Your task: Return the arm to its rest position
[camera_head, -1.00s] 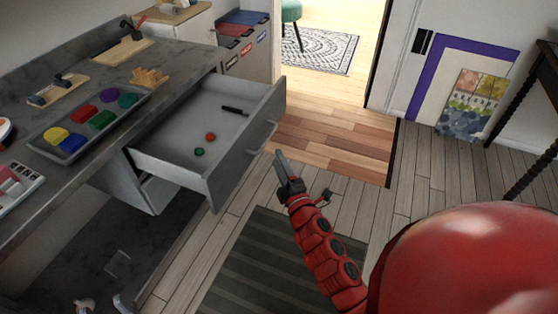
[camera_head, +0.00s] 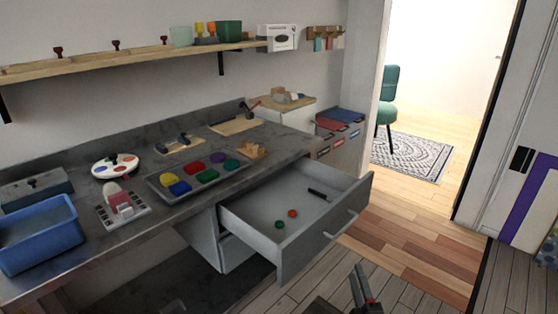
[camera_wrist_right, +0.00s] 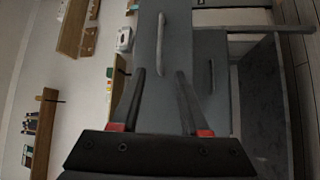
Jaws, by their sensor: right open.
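My right gripper (camera_head: 362,288) shows at the bottom edge of the head view, in front of the pulled-out drawer and apart from it. In the right wrist view my right gripper (camera_wrist_right: 160,98) has its two dark fingers spread, with nothing between them. The drawer front and its handle (camera_wrist_right: 159,45) show beyond the fingertips. The rest of my right arm is out of the head view. My left gripper is not in view.
The grey drawer (camera_head: 312,251) stands open and holds a red disc (camera_head: 292,213), a green disc (camera_head: 279,224) and a dark object (camera_head: 319,194). The counter (camera_head: 100,256) carries a blue bin (camera_head: 40,238) and a paint tray (camera_head: 161,193). Floor right of the drawer is clear.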

